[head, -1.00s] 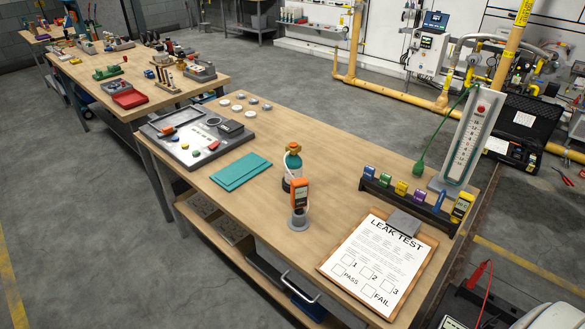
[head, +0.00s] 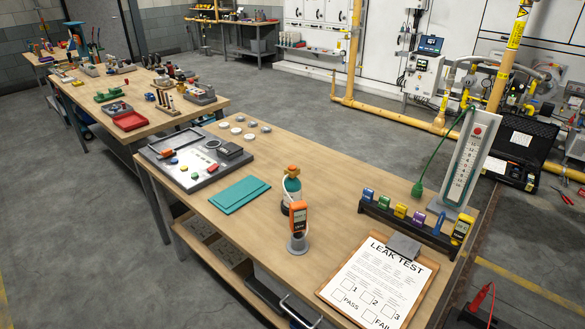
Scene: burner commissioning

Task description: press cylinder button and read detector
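A small teal gas cylinder (head: 291,187) with an orange top stands upright on the near wooden table (head: 330,189). A white tube shows at its side. An orange handheld detector (head: 298,214) stands upright in a grey round holder (head: 297,243) just in front of the cylinder and partly covers it. The detector's small dark screen is too small to read. The cylinder's button cannot be told apart from its orange top. Neither of my grippers is in view.
A LEAK TEST clipboard (head: 374,285) lies at the right end. Behind it stand a rack (head: 408,219) of coloured items and a tall gauge board (head: 467,160). The table between cylinder and rack is clear.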

